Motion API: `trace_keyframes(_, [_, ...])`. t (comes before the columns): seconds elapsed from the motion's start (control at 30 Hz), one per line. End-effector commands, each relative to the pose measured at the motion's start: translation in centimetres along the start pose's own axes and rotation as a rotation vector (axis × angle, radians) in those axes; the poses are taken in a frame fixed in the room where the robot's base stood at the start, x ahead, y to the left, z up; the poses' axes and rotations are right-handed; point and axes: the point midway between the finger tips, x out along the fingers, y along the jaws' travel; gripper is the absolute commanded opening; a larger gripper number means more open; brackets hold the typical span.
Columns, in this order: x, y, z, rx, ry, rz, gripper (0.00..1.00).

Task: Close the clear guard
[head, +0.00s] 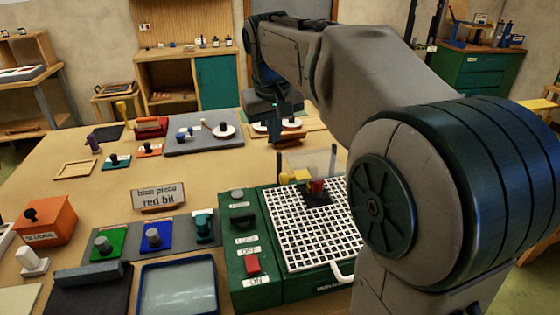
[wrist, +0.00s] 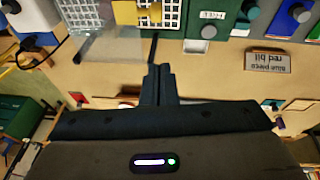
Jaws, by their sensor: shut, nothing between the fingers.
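The clear guard (head: 322,160) is a see-through plate standing raised at the back of the green machine (head: 262,292). In the wrist view the guard (wrist: 112,47) is a pale, glassy panel with dark side arms. Below it is the machine's white grid bed (head: 300,238), with a yellow block (head: 301,176) and a small red piece (head: 317,186) on it. My gripper (head: 277,140) is shut and empty, behind and above the guard. In the wrist view the fingertips of my gripper (wrist: 159,70) are close to one side arm; I cannot tell if they touch.
The machine's front panel has a red switch (head: 253,264) and a dark knob (head: 242,217). A blue tray (head: 179,287) and an orange box (head: 46,221) stand to the left. The table's middle left is mostly clear.

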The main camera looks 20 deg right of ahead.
Motion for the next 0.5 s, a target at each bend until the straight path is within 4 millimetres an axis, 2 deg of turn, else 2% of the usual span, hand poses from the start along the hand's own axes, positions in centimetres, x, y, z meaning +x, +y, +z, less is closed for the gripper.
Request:
trace_keyframes(0.1, [2.8,0.1,0.1,0.001,-0.005,0.0,0.0])
trace_keyframes(0.2, [4.5,0.1,0.3,0.001,-0.003,0.0,0.0])
trace_keyframes(0.5, [6.5,0.2,2.5,0.003,0.0,0.001,0.0])
